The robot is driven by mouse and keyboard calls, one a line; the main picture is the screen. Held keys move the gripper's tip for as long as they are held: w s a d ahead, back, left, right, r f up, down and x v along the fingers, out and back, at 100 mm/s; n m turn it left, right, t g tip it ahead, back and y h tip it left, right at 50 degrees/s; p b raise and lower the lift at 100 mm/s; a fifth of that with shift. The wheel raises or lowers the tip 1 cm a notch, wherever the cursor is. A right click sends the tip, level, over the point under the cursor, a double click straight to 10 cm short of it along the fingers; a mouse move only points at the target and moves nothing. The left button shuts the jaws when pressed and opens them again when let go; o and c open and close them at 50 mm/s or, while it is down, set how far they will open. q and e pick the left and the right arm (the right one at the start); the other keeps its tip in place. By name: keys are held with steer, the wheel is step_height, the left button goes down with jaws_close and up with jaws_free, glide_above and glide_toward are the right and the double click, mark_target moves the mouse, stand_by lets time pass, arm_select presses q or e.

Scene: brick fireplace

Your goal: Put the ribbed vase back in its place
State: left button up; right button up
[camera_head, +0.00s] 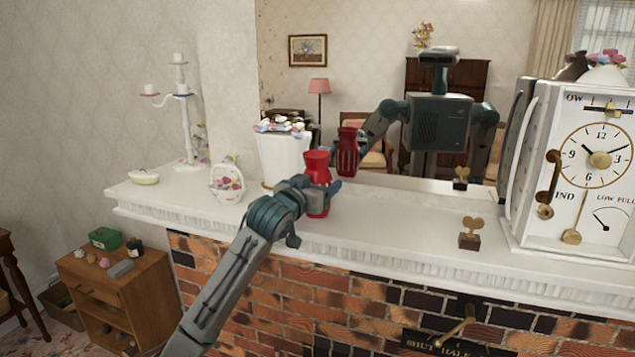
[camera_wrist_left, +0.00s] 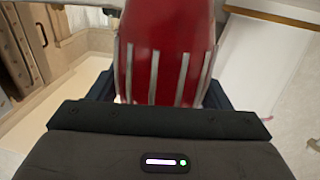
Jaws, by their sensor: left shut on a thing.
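The ribbed vase (camera_head: 317,168) is red with pale vertical ribs. It is upright at the mantel shelf, right of a white flower pot. My left gripper (camera_head: 322,191) is shut on its lower body; I cannot tell whether its base touches the shelf. In the left wrist view the vase (camera_wrist_left: 168,45) fills the space between the dark fingers, its top cut off by the frame. My right gripper is not in view.
The white mantel shelf (camera_head: 395,227) carries a white flower pot (camera_head: 286,158), a flowered basket (camera_head: 227,182), a candelabrum (camera_head: 187,125), a small key-like ornament (camera_head: 470,234) and a large clock (camera_head: 585,170). A mirror behind reflects me and the vase. The shelf's middle is clear.

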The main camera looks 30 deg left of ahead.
arm_select(q)
steer(key=shift+s+f, duration=0.15)
steer(key=shift+f, duration=0.1)
steer(key=shift+f, duration=0.1)
steer(key=o, duration=1.4)
steer(key=shift+s, duration=0.2)
steer(key=shift+s+d+b, duration=0.2)
steer(key=shift+s+b, duration=0.7)
steer(key=shift+s, duration=1)
steer(key=shift+s+d+b, duration=0.2)
steer(key=shift+s+b, duration=0.75)
steer(key=shift+s, duration=1)
steer(key=shift+s+d+b, duration=0.2)
steer(key=shift+s+b, duration=0.7)
steer(key=shift+s, duration=1)
